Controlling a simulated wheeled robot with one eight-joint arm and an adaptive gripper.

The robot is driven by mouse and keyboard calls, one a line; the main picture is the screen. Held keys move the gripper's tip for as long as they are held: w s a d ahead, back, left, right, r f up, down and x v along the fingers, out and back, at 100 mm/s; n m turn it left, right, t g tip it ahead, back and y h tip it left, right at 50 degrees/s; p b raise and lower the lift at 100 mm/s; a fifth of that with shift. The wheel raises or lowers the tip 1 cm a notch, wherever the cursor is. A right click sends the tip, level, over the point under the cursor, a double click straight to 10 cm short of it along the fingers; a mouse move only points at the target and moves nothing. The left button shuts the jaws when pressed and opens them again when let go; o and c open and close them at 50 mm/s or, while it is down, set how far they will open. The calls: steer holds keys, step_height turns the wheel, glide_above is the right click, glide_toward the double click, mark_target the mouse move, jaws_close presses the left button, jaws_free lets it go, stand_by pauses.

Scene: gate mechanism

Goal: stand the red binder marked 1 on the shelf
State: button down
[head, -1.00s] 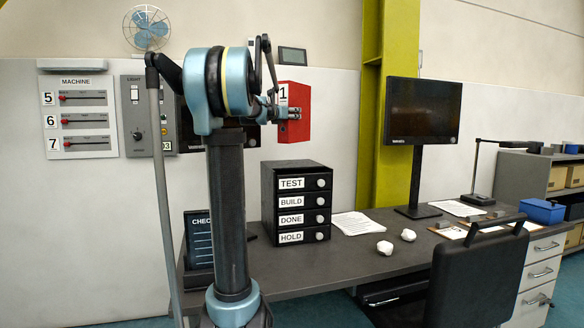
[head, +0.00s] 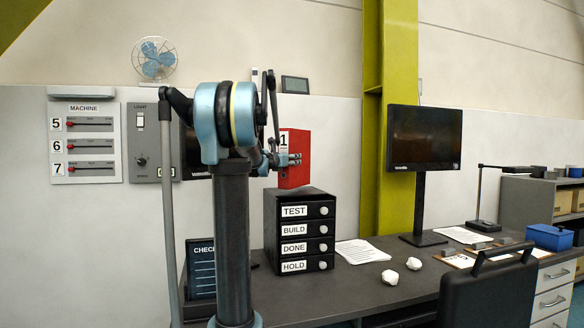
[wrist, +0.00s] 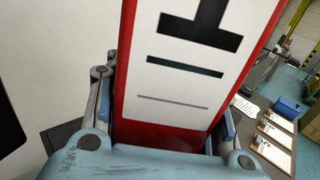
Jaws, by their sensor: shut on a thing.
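The red binder (head: 300,141) has a white label with a black 1. My gripper (head: 291,160) is shut on it and holds it upright in front of the wall, just above the black drawer unit in the picture. I cannot tell whether it touches that unit. In the wrist view the binder's red spine (wrist: 160,133) and white label stand between my gripper's two fingers (wrist: 168,125). A grey shelf unit (head: 520,200) with boxes stands at the far right. I cannot tell whether it is the task's shelf.
The black drawer unit (head: 269,230), labelled TEST, BUILD, DONE and HOLD, stands on the desk (head: 360,295). A monitor (head: 424,138), papers (head: 360,252), two white crumpled lumps (head: 390,277) and a chair (head: 485,300) are to the right. A fan (head: 154,60) stands above the wall panel.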

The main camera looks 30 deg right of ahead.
steer(key=shift+f, duration=0.95)
steer(key=c, duration=0.7)
jaws_free()
